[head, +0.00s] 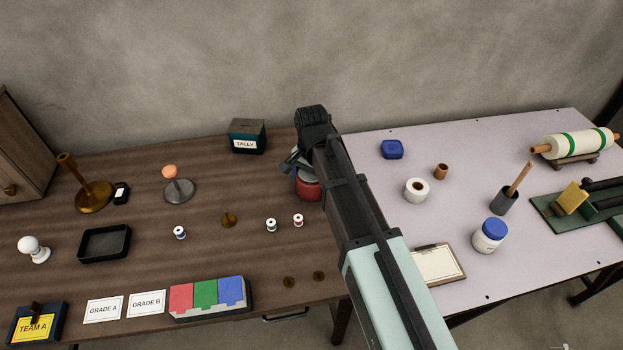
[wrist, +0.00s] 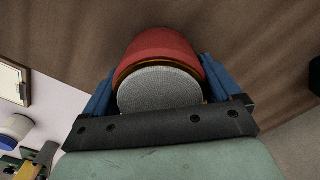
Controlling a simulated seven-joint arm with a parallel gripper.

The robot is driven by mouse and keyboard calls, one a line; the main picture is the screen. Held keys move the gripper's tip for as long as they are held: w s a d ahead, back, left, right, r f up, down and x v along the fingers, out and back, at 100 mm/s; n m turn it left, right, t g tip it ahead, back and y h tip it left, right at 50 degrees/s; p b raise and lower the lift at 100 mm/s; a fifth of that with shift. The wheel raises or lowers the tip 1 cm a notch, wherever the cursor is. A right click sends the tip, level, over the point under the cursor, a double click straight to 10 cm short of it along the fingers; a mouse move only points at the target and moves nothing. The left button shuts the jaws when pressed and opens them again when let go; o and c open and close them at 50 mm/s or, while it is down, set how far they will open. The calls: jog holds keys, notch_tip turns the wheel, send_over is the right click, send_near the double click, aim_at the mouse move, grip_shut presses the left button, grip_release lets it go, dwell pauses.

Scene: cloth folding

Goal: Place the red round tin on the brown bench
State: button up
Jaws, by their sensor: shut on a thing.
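The red round tin (head: 309,190) is at the right end of the brown bench (head: 150,262), partly hidden behind my arm in the head view. In the wrist view the red tin (wrist: 160,48) sits between the blue fingers, with a grey textured disc toward my palm. My gripper (head: 297,172) is shut on the tin; it also shows in the wrist view (wrist: 155,85). Brown wood lies behind the tin in the wrist view. I cannot tell whether the tin touches the bench top or hangs just above it.
A teal tally box (head: 247,136) stands behind to the left. Small spools (head: 271,225) stand left of the tin. The pale table (head: 460,175) adjoins on the right, with a blue tin (head: 392,149) and a white roll (head: 417,190). Bare bench shows between the tally box and spools.

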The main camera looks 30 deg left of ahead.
jog(key=shift+f, duration=0.1)
jog(key=o, duration=1.2)
notch_tip(320, 180, up, 12)
jog(key=shift+r, duration=0.15)
